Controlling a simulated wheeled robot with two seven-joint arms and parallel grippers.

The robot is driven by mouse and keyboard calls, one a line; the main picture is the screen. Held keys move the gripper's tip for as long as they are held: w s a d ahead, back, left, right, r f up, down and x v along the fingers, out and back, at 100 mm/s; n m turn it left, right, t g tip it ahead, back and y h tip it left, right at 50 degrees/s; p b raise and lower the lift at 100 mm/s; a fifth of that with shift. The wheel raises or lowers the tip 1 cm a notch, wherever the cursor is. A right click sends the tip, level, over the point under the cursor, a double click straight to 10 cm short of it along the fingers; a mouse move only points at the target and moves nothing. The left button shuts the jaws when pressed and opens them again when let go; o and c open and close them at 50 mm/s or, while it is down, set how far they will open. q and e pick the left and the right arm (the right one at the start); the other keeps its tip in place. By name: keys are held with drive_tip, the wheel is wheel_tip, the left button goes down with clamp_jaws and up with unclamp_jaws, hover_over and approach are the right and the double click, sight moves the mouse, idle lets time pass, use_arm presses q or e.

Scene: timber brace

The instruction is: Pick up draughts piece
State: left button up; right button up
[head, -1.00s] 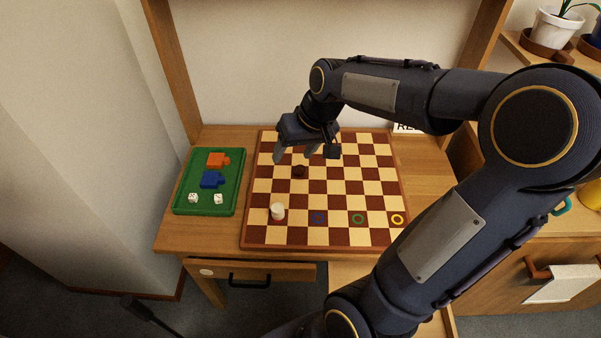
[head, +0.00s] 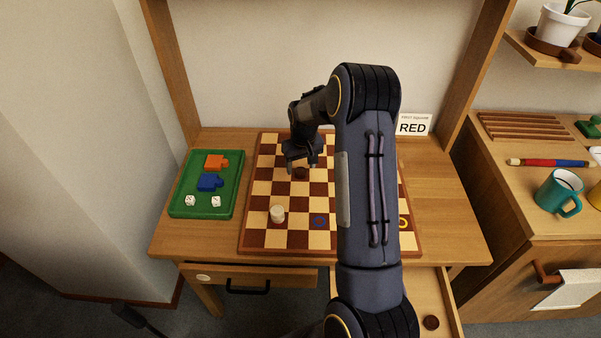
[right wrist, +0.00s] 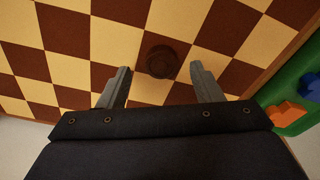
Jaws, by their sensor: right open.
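A dark brown draughts piece (head: 300,173) stands on the checkered board (head: 250,236). In the right wrist view the dark piece (right wrist: 161,62) lies just beyond the fingertips, between their lines. My right gripper (head: 302,167) is open and empty, close to this piece; it also shows in the right wrist view (right wrist: 157,80). A white piece (head: 277,213), seemingly a stack, stands at the board's front left. Another dark piece (head: 431,322) lies in the open drawer at the lower right. My left gripper is not in view.
A green tray (head: 176,206) with orange and blue pieces and two dice stands left of the board. A RED sign (head: 413,125) stands at the back right. My right arm hides much of the board's right side. A teal mug (head: 557,192) is on the right-hand surface.

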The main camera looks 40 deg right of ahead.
drive_tip(key=shift+w+f, duration=0.15)
drive_tip(key=shift+f, duration=0.7)
drive_tip(key=shift+c, duration=0.2)
drive_tip(key=c, duration=1)
